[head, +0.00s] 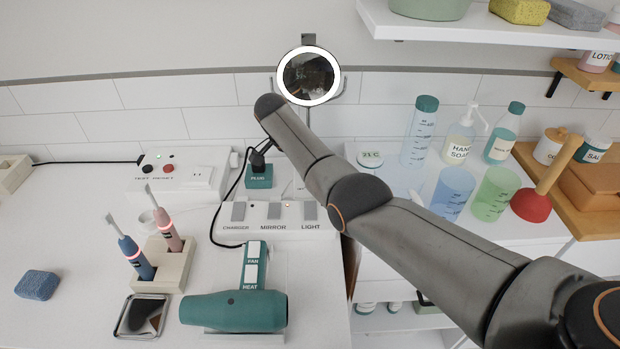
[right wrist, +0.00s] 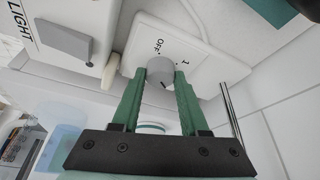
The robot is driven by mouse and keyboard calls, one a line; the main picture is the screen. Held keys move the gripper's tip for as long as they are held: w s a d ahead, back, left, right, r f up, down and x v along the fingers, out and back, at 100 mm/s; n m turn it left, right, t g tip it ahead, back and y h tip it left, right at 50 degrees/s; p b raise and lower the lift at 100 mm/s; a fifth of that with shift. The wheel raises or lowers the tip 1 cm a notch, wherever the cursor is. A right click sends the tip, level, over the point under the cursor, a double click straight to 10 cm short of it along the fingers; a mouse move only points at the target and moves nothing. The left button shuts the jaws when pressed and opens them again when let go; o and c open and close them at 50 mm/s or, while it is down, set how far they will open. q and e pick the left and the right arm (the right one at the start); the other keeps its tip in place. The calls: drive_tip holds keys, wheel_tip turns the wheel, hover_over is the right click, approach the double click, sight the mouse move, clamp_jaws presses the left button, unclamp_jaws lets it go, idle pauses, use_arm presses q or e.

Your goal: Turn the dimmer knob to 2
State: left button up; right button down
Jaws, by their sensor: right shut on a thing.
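The dimmer knob (right wrist: 160,71) is a short grey cylinder on a white plate (right wrist: 205,62) in the right wrist view. The plate is marked OFF and 1 beside the knob; I make out no 2. A small dark mark shows on the knob's near edge, but I cannot read its setting surely. My right gripper (right wrist: 160,78) has its green fingers on either side of the knob, shut on it. In the head view my right arm crosses from the lower right and hides the knob and the gripper. My left gripper is in neither view.
A switch strip (head: 270,226) labelled CHARGER, MIRROR and LIGHT lies close to the arm. A hair dryer (head: 234,309), toothbrush stand (head: 163,268) and sponge (head: 38,285) are on the left counter. Bottles and cups, including a blue cup (head: 453,192), stand right. A round mirror (head: 309,76) hangs behind.

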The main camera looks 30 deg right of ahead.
idle(0.4)
drive_tip(key=shift+c, duration=2.1)
unclamp_jaws()
drive_tip(key=v, duration=1.2)
drive_tip(key=shift+r, duration=0.3)
drive_tip(key=shift+a, duration=0.1)
